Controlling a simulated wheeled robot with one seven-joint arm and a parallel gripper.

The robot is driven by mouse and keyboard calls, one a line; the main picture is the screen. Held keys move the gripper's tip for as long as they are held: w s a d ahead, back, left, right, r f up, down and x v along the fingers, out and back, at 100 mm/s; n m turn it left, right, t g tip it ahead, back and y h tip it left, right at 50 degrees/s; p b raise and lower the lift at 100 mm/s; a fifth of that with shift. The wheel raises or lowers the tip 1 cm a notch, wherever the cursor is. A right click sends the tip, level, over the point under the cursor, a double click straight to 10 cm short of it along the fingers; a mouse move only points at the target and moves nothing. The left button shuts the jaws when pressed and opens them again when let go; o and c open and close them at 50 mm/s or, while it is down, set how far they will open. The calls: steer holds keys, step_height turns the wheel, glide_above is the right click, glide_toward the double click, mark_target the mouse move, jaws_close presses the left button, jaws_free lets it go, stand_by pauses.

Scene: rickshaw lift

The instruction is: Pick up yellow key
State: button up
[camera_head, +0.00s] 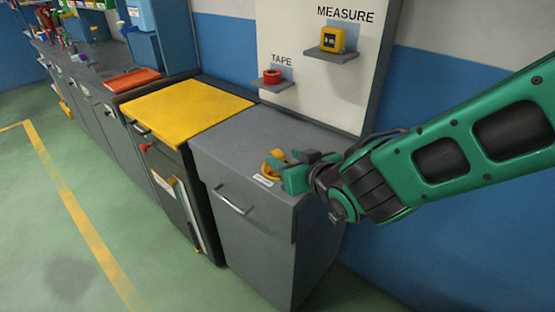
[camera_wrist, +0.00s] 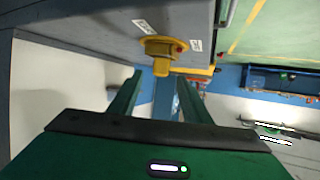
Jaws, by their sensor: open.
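The yellow key (camera_head: 272,165) is on the grey cabinet top, close to its front right edge. A small white label lies beside it. In the wrist view the yellow key (camera_wrist: 161,52) shows as a round base with a stem pointing toward my gripper. My gripper (camera_head: 290,172) is right beside the key in the head view and hides part of it. In the wrist view my gripper (camera_wrist: 155,95) is open, with its two green fingers apart and the key just beyond their tips. I see nothing held between the fingers.
The grey cabinet (camera_head: 225,150) stands against the wall. A yellow-topped cabinet (camera_head: 185,108) adjoins it on the left. Behind it a white board carries a red tape (camera_head: 272,77) and a yellow measure (camera_head: 333,40) on small shelves. The green floor (camera_head: 90,210) in front is clear.

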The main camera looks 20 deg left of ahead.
mark_target(281, 155)
steer(key=shift+x, duration=3)
steer(key=shift+w+d, duration=0.1)
